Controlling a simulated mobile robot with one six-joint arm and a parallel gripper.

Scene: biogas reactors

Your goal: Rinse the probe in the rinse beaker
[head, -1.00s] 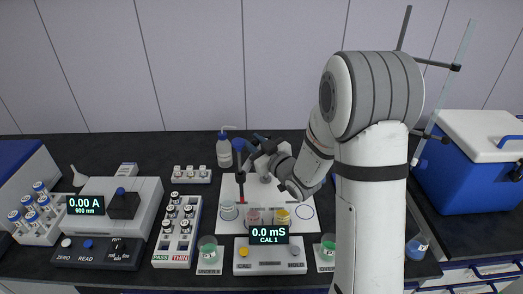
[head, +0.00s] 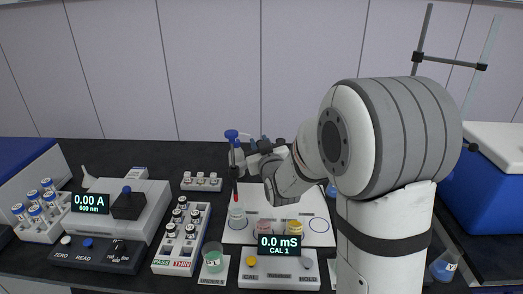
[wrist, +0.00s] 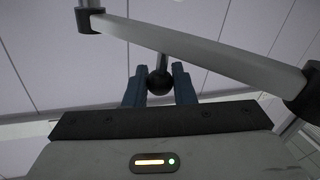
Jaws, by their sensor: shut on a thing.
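My gripper (head: 240,160) is at the left of the white mat (head: 238,237) in the head view, shut on the dark upright probe (head: 235,188), which has a red part low on its shaft. The probe's lower end is at or just above the clear beaker (head: 237,221); I cannot tell whether it is inside the rim. This beaker looks like the rinse beaker. In the wrist view my blue fingers (wrist: 160,82) close around a round black part of the probe (wrist: 160,83). A pink beaker (head: 265,228) and a yellow beaker (head: 294,227) stand to the right.
The meter (head: 278,268) reads 0.0 mS, CAL 1, in front of the mat. A green beaker (head: 212,258) stands at its left. A vial rack (head: 181,238) and a photometer (head: 135,210) are farther left. A blue cooler (head: 490,205) is at right.

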